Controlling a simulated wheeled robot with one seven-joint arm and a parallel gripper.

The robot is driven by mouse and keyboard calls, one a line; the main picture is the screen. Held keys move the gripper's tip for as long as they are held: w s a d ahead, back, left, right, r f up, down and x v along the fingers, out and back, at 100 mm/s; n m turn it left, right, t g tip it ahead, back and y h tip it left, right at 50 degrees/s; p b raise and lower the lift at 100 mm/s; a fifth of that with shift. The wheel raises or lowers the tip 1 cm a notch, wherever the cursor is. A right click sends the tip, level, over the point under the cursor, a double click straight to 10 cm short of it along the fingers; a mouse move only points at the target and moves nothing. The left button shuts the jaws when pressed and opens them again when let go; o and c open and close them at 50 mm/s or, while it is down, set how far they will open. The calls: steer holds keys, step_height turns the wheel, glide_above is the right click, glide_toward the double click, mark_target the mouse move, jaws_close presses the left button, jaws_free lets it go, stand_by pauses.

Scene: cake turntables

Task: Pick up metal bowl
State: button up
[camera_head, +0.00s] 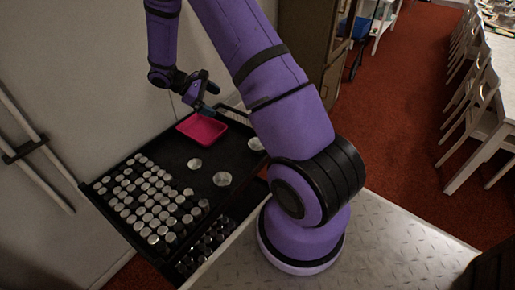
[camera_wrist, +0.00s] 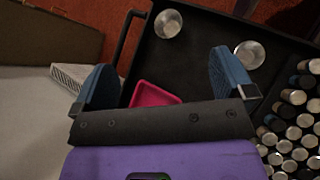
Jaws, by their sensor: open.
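Several small round metal items that look like bowls stand on a black tray (camera_head: 152,140). One metal bowl (camera_head: 222,179) is near the tray's middle, another (camera_head: 195,163) is just left of it, and a third (camera_head: 256,143) is beside my arm. The wrist view shows one round metal bowl (camera_wrist: 168,23) at the top and another (camera_wrist: 249,55) at the right. My gripper (camera_head: 208,98) is open and empty above the pink dish (camera_head: 201,128), at the tray's far end. In the wrist view, my gripper (camera_wrist: 165,78) has its blue fingers spread, with the bowls beyond them.
Many silver-lidded jars (camera_head: 150,198) crowd the tray's near left part. A lower level also holds jars (camera_head: 212,240). A pale wall or cabinet with handles (camera_head: 33,148) borders the left. A white table and chairs (camera_head: 480,110) stand far right on red carpet.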

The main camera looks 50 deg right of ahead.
mark_target(256, 144)
steer(key=d+f+n+h, duration=0.1)
steer(key=f, duration=0.6)
steer(key=s+d+f+n+g, duration=0.1)
steer(key=d+f, duration=0.1)
steer(key=f, duration=0.5)
steer(key=s+d+f+n+g+h, duration=0.1)
steer(key=d+f, duration=0.1)
steer(key=f, duration=0.4)
steer(key=shift+s+f+n+h, duration=0.1)
steer(key=shift+f+n+h, duration=0.2)
steer(key=shift+f, duration=0.1)
steer(key=shift+s+d+f, duration=0.3)
steer(key=shift+s+f, duration=0.05)
steer(key=shift+f, duration=0.05)
steer(key=x, duration=1)
steer(key=shift+w+r, duration=0.1)
steer(key=shift+r, duration=0.05)
steer(key=shift+d, duration=0.1)
steer(key=c, duration=0.7)
steer(key=shift+c, duration=0.3)
steer(key=shift+r, duration=0.1)
step_height(256, 144, up, 10)
steer(key=shift+w, duration=0.1)
